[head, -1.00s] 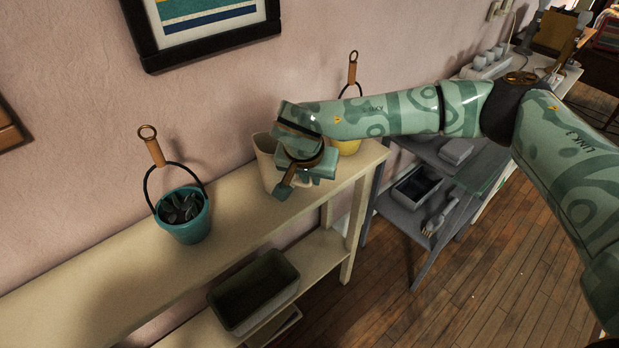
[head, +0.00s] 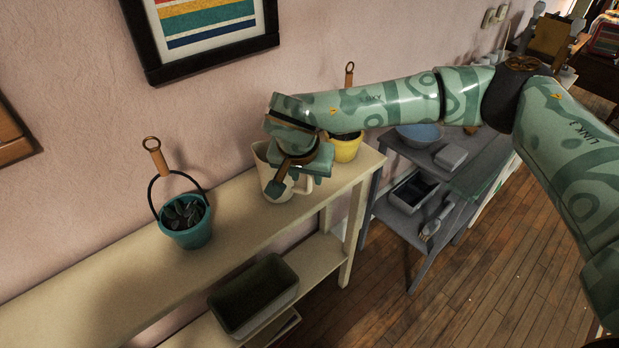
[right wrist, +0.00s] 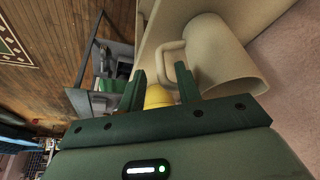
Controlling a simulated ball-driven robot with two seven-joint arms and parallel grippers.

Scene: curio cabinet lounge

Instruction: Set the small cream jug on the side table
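A cream jug (head: 263,160) with a side handle stands upright on the long cream table (head: 225,215), against the pink wall. My right gripper (head: 280,183) is just in front of it and hides part of its body. In the right wrist view the jug (right wrist: 228,62) lies to the right, with its handle (right wrist: 170,57) near the fingertips. The fingers of my right gripper (right wrist: 160,72) are apart, with nothing clamped between them. I cannot tell whether one finger touches the handle. My left gripper is out of view. Which piece is the side table is not clear.
A teal bucket (head: 187,232) of dark pieces stands left of the jug, a yellow bucket (head: 346,150) right of it. A dark bin (head: 252,300) sits on the lower shelf. A grey shelf table (head: 400,222) with a blue bowl (head: 420,134) and trays stands to the right.

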